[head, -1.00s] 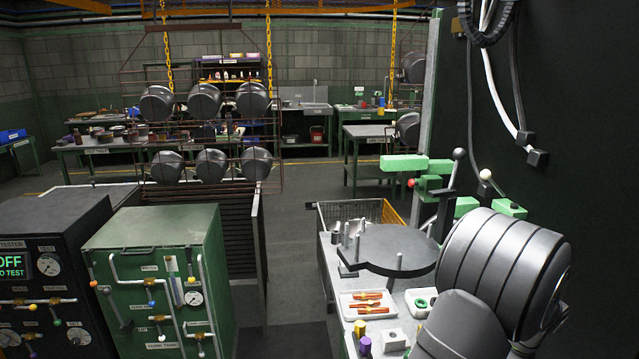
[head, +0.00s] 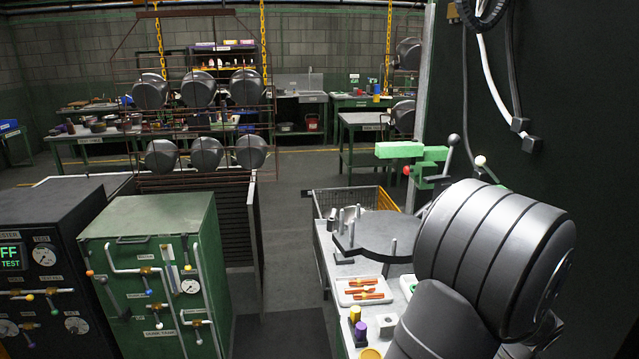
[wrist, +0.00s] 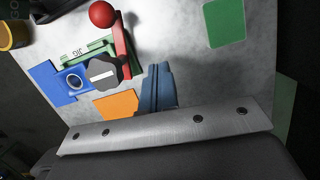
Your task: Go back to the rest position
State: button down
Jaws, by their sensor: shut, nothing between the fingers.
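My arm's large grey links fill the lower right of the head view, beside the workbench (head: 318,255). My gripper is hidden behind them or out of frame there. In the wrist view my gripper (wrist: 160,72) appears as two narrow blue-grey fingers lying together, with nothing between them. They are over a light worktop, right of a dark knob (wrist: 103,72) and an orange square (wrist: 115,104). Whether the fingertips touch the worktop cannot be told.
The wrist view shows a red ball-ended lever (wrist: 103,14), a blue block with a ring (wrist: 50,82) and a green plate (wrist: 224,22). Hanging pots (head: 198,90) are farther back.

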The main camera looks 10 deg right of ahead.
jog(key=shift+s+a+m, duration=0.15)
jog(key=shift+s+m, duration=0.1)
jog(key=shift+m, duration=0.35)
jog(key=shift+s+a+r, duration=0.15)
jog(key=shift+s, duration=0.6)
